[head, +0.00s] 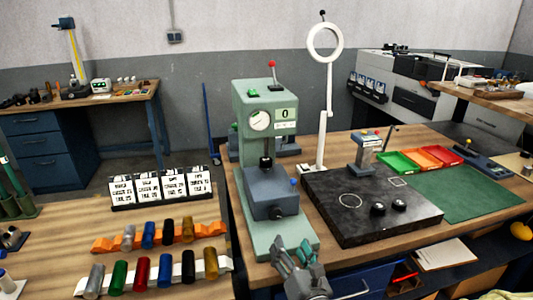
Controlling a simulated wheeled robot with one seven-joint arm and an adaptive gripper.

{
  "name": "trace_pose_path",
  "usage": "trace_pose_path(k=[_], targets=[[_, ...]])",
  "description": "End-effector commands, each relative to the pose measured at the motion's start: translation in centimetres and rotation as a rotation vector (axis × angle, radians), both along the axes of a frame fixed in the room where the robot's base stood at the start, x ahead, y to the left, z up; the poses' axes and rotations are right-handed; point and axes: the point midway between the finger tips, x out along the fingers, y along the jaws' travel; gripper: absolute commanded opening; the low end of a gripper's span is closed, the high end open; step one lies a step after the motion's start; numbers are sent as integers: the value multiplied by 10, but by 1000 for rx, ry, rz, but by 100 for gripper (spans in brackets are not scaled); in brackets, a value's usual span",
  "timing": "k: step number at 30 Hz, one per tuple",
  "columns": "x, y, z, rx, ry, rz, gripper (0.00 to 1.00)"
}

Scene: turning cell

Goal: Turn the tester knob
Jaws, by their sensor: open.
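The tester is a pale green machine (252,108) standing upright at the left end of the right-hand workbench. It has a round white dial, a small display reading 0 and a red-tipped lever on top. A dark round knob (276,213) sits low on the front of its blue-grey block (268,190). I cannot tell for certain that this is the task's knob. My gripper (285,246) is at the bottom centre, over the tester's green base. It is open and empty, just below the dark knob in the picture and apart from it.
A black surface plate (335,220) with small dark parts stands right of the tester, with a white ring lamp (324,42) behind. Green, red and orange trays (433,155) and a green mat (465,190) lie farther right. Racks of coloured cylinders (152,270) fill the left bench.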

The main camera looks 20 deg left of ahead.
Motion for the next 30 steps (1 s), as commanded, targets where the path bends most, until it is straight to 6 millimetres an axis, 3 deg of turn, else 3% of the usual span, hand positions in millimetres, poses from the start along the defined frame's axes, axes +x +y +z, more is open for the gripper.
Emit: trace_pose_path(k=[4,12,19,30], targets=[[2,5,9,-111,-70,0,59],[7,7,2,-310,-208,1,59],[11,9,-3,-356,-242,2,59],[54,38,0,-355,-242,1,59]])
